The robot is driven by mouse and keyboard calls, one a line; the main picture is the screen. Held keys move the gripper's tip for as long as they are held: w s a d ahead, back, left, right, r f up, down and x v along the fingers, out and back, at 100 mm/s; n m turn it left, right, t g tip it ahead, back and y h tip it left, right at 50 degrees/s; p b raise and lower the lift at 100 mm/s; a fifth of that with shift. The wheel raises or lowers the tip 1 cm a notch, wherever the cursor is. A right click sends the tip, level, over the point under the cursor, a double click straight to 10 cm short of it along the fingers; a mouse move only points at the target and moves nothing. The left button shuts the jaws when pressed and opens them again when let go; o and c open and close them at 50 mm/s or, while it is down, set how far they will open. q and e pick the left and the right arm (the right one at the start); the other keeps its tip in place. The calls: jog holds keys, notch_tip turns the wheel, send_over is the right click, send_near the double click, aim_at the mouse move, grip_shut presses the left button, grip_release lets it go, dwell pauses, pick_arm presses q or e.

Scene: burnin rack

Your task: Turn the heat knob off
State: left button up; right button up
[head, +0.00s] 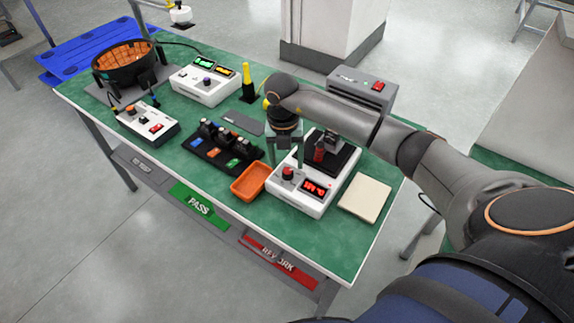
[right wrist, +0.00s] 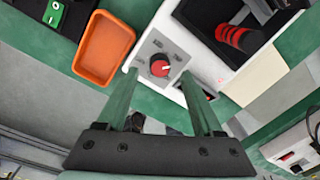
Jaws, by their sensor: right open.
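The heat knob (head: 287,173) is a red-topped dial on the front of a white heater unit (head: 297,205), beside a red lit display (head: 315,187). In the right wrist view the knob (right wrist: 160,66) has a black base, a white pointer mark and small labels around it. My right gripper (head: 285,164) is open above the unit. In the right wrist view its two green fingers (right wrist: 160,74) stand either side of the knob, with gaps showing; contact is not visible. My left gripper is not in view.
An orange tray (head: 249,183) sits just left of the unit, and a cream pad (head: 365,198) lies to its right. A black rack (head: 222,151) of modules stands farther left.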

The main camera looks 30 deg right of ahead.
aim_at(288, 171)
jog(key=shift+f, duration=1.5)
grip_shut()
